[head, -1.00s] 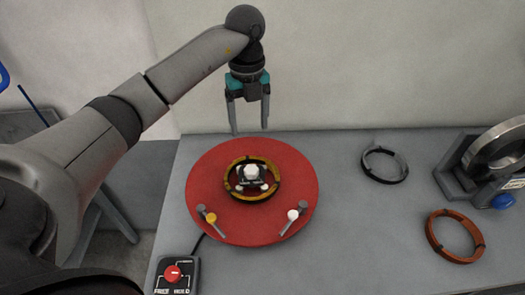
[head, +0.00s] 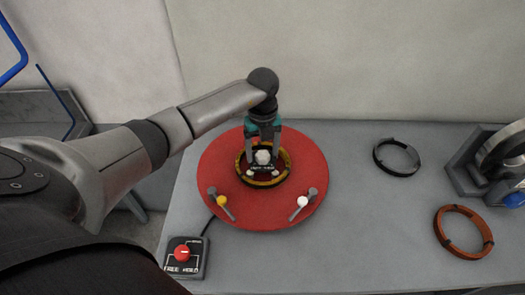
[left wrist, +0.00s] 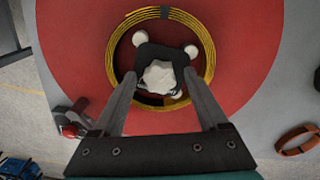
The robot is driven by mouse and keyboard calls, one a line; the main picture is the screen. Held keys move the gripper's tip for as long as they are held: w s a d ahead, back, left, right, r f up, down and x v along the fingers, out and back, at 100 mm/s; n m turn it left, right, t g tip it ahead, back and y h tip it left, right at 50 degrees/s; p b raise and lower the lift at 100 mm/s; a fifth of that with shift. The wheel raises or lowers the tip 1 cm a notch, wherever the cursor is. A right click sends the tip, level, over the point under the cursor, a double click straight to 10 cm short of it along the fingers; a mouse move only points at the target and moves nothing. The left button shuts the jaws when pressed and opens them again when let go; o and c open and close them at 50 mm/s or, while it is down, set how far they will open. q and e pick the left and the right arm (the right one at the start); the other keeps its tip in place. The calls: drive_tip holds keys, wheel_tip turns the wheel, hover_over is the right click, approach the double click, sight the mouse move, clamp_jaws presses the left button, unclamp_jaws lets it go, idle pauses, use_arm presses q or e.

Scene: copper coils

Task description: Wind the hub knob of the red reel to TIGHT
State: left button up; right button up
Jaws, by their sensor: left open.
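The red reel (head: 310,187) lies flat on the grey table, with a yellow coil (head: 244,178) around its hub. The white hub knob (head: 263,157) sits at the centre on a dark hub plate; its label is too small to read. It also shows in the left wrist view (left wrist: 162,75). My left gripper (head: 265,152) is over the hub, pointing down and open. In the left wrist view its fingers (left wrist: 157,85) stand on either side of the knob, and I cannot tell whether they touch it. My right gripper is not in view.
A control box (head: 186,258) with a red knob stands at the table's front left. A yellow-tipped lever (head: 222,201) and a white-tipped lever (head: 303,201) sit on the reel. A black coil (head: 397,157), a copper coil (head: 463,232) and a metal machine (head: 497,165) are right.

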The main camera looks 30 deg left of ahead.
use_arm(q)
drive_tip(key=shift+f, duration=0.15)
drive_tip(key=shift+c, duration=0.3)
clamp_jaws()
idle(0.3)
